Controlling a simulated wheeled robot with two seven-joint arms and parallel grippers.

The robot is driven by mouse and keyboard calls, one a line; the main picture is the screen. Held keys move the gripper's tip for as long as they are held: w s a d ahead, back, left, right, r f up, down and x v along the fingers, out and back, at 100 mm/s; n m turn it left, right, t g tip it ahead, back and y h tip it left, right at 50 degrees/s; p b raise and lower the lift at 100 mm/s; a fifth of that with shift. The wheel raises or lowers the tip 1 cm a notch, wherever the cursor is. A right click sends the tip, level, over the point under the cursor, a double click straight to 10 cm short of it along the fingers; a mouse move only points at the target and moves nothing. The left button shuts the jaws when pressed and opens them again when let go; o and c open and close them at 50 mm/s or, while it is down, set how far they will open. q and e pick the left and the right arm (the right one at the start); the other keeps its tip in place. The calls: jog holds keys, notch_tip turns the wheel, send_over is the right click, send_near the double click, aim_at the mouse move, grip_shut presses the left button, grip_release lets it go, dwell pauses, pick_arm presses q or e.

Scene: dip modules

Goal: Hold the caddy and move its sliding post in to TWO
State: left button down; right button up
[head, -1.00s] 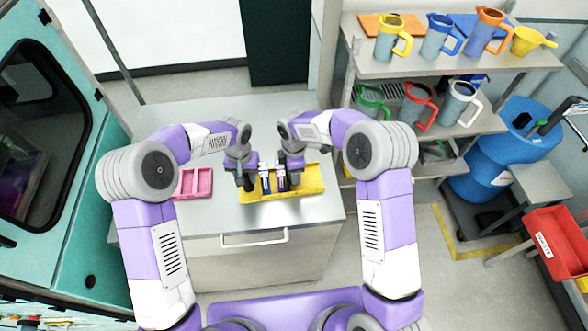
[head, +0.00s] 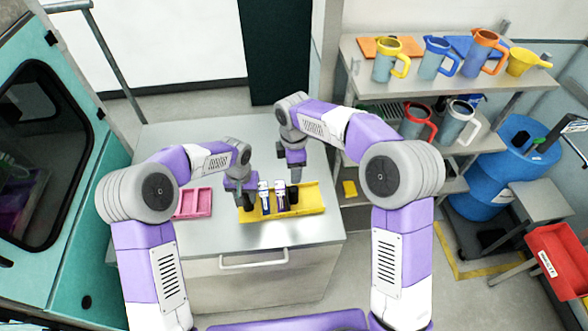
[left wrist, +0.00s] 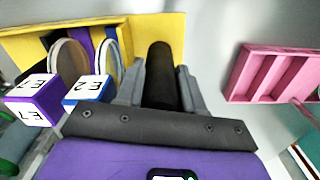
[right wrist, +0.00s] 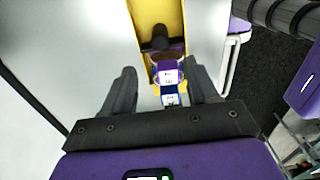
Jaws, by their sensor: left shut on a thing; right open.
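The yellow caddy (head: 312,200) lies on the grey table; its wall also shows in the left wrist view (left wrist: 110,24). A blue module (left wrist: 90,90) and a purple module (left wrist: 38,98), with white-labelled tops, stand side by side in it. My left gripper (head: 246,204) is shut on a black upright grip (left wrist: 160,75) at the caddy's left end. A black post (right wrist: 158,40) stands in the caddy just beyond the purple module, on the side away from the blue one. My right gripper (right wrist: 165,85) is open and empty, raised above the caddy. Its fingertips are apart from the modules.
A pink tray (head: 194,203) with compartments sits left of the caddy. The table (head: 190,140) is clear behind the caddy. At the right stand a shelf with several jugs (head: 437,57), a blue barrel (head: 500,170) and a red bin (head: 560,255).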

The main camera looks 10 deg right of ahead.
aim_at(292, 195)
jog(key=shift+d+f, duration=0.15)
jog(key=shift+d, duration=0.1)
jog(key=c, duration=0.4)
jog(key=d+m+y, duration=0.1)
jog(key=d+f+m+y, duration=0.1)
jog(key=m, duration=0.1)
jog(key=s+d+m+y, duration=0.1)
jog(key=d, duration=0.1)
jog(key=shift+f+m, duration=0.3)
jog(key=shift+f, duration=0.1)
grip_shut()
jog(key=d+f+m+t+y, duration=0.1)
jog(key=d+m+t+y, duration=0.25)
jog(key=d+m, duration=0.55)
jog(key=shift+m+g, duration=0.3)
jog(key=shift+g, duration=0.05)
jog(key=x, duration=1)
jog(key=shift+a+r, duration=0.1)
jog(key=shift+a, duration=0.05)
jog(key=shift+s+a, duration=0.25)
jog(key=shift+a, duration=0.95)
jog(key=shift+s+a, duration=0.2)
jog(key=shift+a, duration=0.5)
